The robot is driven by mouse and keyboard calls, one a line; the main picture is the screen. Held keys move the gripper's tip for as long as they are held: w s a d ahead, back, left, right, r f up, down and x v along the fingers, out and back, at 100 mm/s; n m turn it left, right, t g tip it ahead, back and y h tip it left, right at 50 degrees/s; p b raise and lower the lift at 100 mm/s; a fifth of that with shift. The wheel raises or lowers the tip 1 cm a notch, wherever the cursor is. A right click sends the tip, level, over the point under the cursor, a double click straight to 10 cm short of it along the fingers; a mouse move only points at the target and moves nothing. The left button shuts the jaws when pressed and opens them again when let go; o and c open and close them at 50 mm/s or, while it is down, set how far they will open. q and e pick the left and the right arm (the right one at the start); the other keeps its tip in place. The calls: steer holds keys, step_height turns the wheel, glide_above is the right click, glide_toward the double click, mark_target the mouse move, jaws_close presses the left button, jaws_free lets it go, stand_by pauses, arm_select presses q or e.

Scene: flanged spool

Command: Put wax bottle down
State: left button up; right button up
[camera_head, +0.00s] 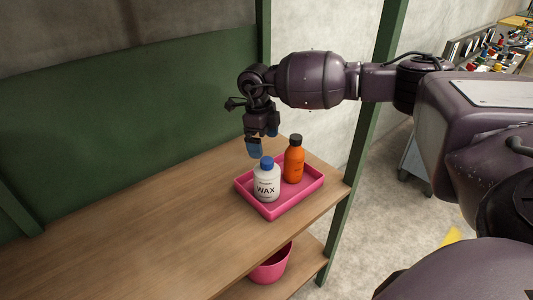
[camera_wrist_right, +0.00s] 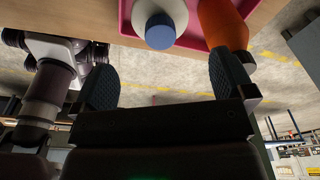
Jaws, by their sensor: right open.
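The wax bottle (camera_head: 266,185), white with a blue cap and the word WAX, stands upright in a pink tray (camera_head: 312,190) on the wooden shelf. My right gripper (camera_head: 254,150) is above and just behind the bottle, open and empty. In the right wrist view the wax bottle (camera_wrist_right: 160,22) lies beyond the two spread fingers of my right gripper (camera_wrist_right: 160,85), apart from them. An orange bottle (camera_head: 294,162) with a black cap stands upright beside it in the tray. It also shows in the right wrist view (camera_wrist_right: 222,24). My left gripper is not in view.
The wooden shelf (camera_head: 130,230) is clear to the left of the tray. A green back panel (camera_head: 130,100) and a green post (camera_head: 365,110) bound the shelf. A pink bin (camera_head: 270,267) sits on the lower shelf.

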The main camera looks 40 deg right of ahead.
steer(key=shift+w+r, duration=0.1)
steer(key=shift+r, duration=0.95)
